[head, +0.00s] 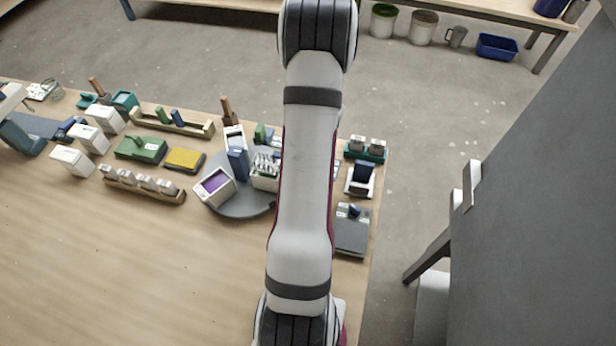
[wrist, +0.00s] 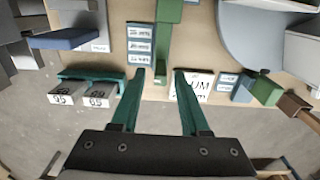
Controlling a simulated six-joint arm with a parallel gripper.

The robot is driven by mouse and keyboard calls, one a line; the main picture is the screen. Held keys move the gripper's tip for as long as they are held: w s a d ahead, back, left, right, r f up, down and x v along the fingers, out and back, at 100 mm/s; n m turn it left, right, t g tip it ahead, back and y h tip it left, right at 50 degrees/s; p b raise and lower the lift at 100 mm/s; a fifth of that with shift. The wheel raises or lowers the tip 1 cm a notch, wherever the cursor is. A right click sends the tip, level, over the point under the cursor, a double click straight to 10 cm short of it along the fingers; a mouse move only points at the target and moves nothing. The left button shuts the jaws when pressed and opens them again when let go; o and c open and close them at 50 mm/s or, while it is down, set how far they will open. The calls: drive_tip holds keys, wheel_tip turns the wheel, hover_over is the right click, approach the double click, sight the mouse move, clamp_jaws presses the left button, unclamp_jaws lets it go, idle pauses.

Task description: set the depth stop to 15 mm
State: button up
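My gripper (wrist: 160,73) is open in the wrist view, its two teal fingers apart with nothing held between them. A green upright bar (wrist: 163,45) lies just beyond and between the fingertips. Left of it is a blue block with stacked white labels (wrist: 140,45) that seem to read in mm; the digits are too small to read surely. Right of the fingers is a white plate with large black lettering (wrist: 194,84), partly covered by the right finger. I cannot tell which part is the depth stop or where it is set. In the head view my arm hides the gripper.
A teal rack with two numbered grey blocks (wrist: 82,98) is left of the fingers; a similar rack (head: 367,151) shows in the head view. A round grey turntable (head: 250,206) holds several items. Many tools crowd the bench's back; its front left (head: 90,270) is clear.

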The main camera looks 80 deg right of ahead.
wheel_tip(320, 180, up, 7)
drive_tip(key=shift+r, duration=0.1)
idle(0.5)
